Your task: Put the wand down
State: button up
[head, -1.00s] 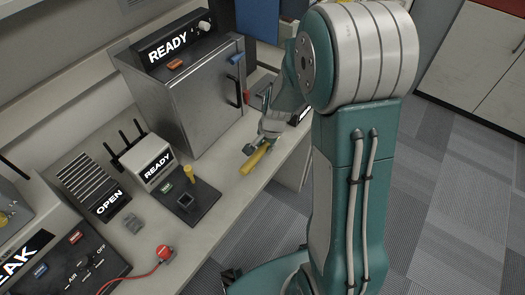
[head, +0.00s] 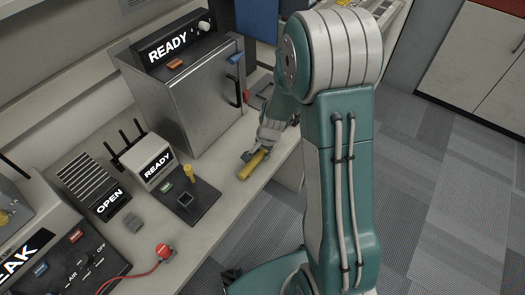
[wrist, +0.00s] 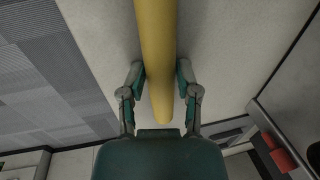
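The wand is a yellow rod (head: 252,165), seen near the front edge of the bench, right of the black pad. In the wrist view the wand (wrist: 156,45) runs from the top edge down between the fingers, over the pale bench top. My gripper (wrist: 161,75) has one finger on each side of the wand, closed in against it. In the head view my gripper (head: 257,154) is at the wand, pointing down at the bench. I cannot tell whether the wand touches the bench top.
A metal cabinet marked READY (head: 193,95) stands behind the wand. A black pad (head: 186,200) with a small yellow-topped post and a smaller READY box (head: 153,161) are to the left. Bare bench top (head: 222,188) surrounds the wand.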

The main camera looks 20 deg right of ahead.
jog(key=shift+o, duration=0.5)
jog(key=shift+f, duration=0.3)
jog(key=shift+r, duration=0.3)
jog(key=v, duration=1.3)
jog(key=s+a+r+n+t, duration=0.1)
jog(key=s+a+r+n, duration=0.1)
jog(key=s+r+n, duration=0.3)
jog(key=s+a+r+n+t+h, duration=0.1)
jog(key=s+r+n, duration=0.4)
jog(key=s+r, duration=0.5)
jog(key=s+a+t, duration=0.1)
jog(key=s, duration=0.2)
jog(key=shift+s+r+n+t, duration=0.25)
jog(key=shift+n+t, duration=0.05)
jog(key=shift+n, duration=0.1)
